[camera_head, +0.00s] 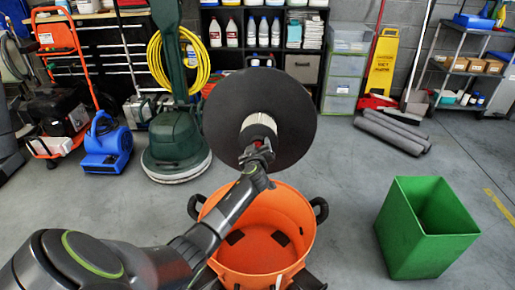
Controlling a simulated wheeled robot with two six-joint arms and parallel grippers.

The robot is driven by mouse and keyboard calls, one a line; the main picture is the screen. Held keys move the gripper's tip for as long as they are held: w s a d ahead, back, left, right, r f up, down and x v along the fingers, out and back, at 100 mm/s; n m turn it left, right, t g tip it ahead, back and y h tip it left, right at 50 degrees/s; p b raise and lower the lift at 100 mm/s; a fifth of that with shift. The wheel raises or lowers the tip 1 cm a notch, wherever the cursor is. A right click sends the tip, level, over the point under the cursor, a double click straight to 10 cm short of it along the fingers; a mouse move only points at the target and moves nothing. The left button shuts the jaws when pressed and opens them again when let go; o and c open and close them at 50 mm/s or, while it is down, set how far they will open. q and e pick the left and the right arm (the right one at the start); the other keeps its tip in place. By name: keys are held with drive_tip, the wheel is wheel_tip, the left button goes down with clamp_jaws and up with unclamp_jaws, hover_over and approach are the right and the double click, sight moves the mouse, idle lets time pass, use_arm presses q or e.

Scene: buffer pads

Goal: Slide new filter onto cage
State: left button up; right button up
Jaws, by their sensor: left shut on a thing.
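A pale, ribbed cylindrical filter (258,126) is at the middle of a large round black disc (225,115). My left gripper (258,150) is shut on the near end of the filter, in front of the disc. The disc's face is turned toward me, above and behind the open orange tub (265,258). No cage shows; the filter and the gripper cover the disc's centre. I cannot tell how far the filter sits on anything, or what holds the disc up.
An open green bin (405,235) stands on the floor at the right. A green floor machine (175,145) and a blue blower (107,147) stand at the left. Dark grey rolls (390,135) lie at the back right. The floor between tub and bin is clear.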

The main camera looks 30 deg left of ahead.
drive_tip(key=shift+f, duration=0.1)
use_arm(q)
drive_tip(key=o, duration=1.7)
drive_tip(key=shift+c, duration=0.2)
drive_tip(key=shift+f, duration=0.1)
drive_tip(key=p+v, duration=0.2)
drive_tip(key=v, duration=2)
drive_tip(key=shift+d, duration=0.2)
use_arm(e)
drive_tip(key=shift+s+d+f, duration=0.25)
drive_tip(key=shift+s+f, duration=0.2)
drive_tip(key=shift+f, duration=0.1)
drive_tip(key=shift+s+d+f, duration=0.2)
drive_tip(key=shift+s+f, duration=0.2)
drive_tip(key=shift+f, duration=0.1)
